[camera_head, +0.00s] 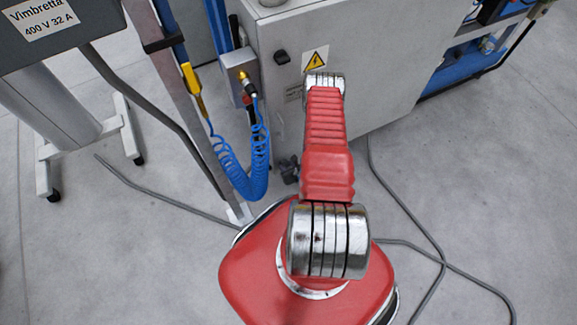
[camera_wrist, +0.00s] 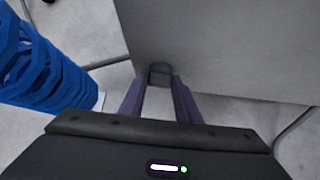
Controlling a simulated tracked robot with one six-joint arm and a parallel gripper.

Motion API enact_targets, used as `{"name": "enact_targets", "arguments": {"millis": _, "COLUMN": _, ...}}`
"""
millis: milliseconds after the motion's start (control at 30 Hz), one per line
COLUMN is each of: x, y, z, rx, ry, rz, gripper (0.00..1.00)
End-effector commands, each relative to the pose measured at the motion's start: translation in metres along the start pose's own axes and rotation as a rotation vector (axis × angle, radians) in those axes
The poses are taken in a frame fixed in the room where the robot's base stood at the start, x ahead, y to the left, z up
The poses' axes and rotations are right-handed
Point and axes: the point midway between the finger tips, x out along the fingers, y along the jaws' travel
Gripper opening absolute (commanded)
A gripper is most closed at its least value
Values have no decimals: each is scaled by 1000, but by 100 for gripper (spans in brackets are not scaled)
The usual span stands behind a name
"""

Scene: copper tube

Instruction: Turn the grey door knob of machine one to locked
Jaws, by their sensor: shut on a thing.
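In the wrist view the two dark purple fingers of my gripper (camera_wrist: 158,82) close on a small dark grey knob (camera_wrist: 159,71). It lies by the lower edge of a pale grey cabinet panel (camera_wrist: 230,45). Its turned position cannot be told, and the fingertips cover its sides. In the head view the cabinet (camera_head: 375,85) stands beyond my red arm. My arm hides part of its front, and the grip on the knob cannot be made out there.
A black rotary knob (camera_head: 281,57) and a yellow warning sign (camera_head: 315,59) are higher on the cabinet. A blue coiled hose (camera_head: 240,175) hangs to the left; it also shows in the wrist view (camera_wrist: 45,70). Grey cables (camera_head: 420,225) cross the floor.

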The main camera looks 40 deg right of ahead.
Motion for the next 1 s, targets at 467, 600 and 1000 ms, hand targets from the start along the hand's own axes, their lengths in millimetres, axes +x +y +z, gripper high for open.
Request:
{"name": "enact_targets", "arguments": {"millis": 467, "x": 0, "y": -1, "z": 0, "rx": -43, "ry": 1, "rz": -53, "gripper": 7}}
{"name": "enact_targets", "arguments": {"millis": 600, "x": 0, "y": -1, "z": 0, "rx": -43, "ry": 0, "rz": -53, "gripper": 7}}
{"name": "enact_targets", "arguments": {"millis": 1000, "x": 0, "y": 0, "z": 0, "rx": -44, "ry": 0, "rz": -50, "gripper": 48}}
